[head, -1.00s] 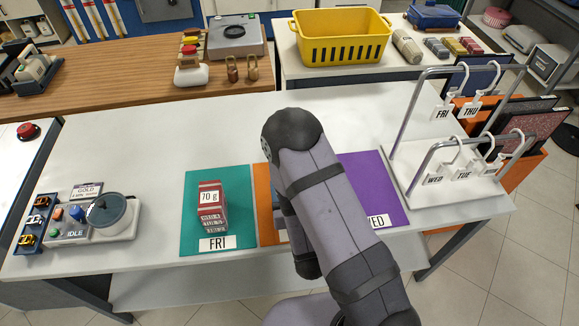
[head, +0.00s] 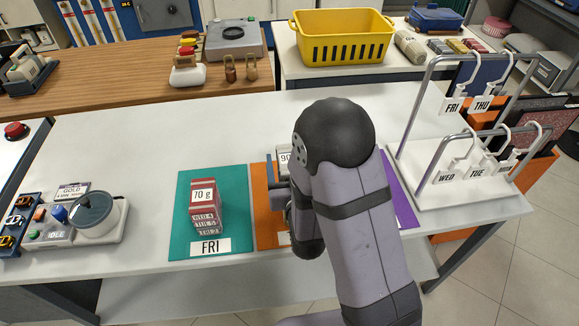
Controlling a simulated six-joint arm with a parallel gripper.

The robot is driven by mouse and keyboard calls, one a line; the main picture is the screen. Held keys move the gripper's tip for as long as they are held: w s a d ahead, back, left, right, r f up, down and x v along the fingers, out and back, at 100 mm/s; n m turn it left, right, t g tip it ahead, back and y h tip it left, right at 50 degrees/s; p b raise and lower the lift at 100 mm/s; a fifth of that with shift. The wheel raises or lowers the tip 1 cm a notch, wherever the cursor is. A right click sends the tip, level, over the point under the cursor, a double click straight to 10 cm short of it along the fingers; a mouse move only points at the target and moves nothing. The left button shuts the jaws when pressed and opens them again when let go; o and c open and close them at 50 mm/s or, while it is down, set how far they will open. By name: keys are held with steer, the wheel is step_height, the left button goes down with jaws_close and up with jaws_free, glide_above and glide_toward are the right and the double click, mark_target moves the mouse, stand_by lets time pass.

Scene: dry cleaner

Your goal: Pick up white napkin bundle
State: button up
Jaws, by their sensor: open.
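I cannot clearly make out a white napkin bundle. An object with a white label reading "90" (head: 284,156) shows on the orange mat (head: 263,228), mostly hidden behind my arm; I cannot tell whether it is the bundle. My gripper (head: 278,186) is beside or over the orange mat, close to the labelled object. Its dark fingers are partly hidden by my arm. It is open, and I cannot see whether it touches anything.
A red bundle marked 70 g (head: 206,207) stands on the teal FRI mat (head: 180,238) to the left. A purple mat (head: 405,208) and a hanger rack (head: 470,190) are at the right. A scale-like device (head: 97,215) is at the left.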

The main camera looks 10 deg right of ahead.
steer(key=shift+c, duration=0.3)
steer(key=c, duration=1.1)
steer(key=shift+r, duration=0.1)
step_height(320, 180, up, 3)
steer(key=shift+r+p, duration=0.1)
steer(key=shift+p, duration=0.95)
step_height(320, 180, up, 7)
steer(key=p, duration=0.7)
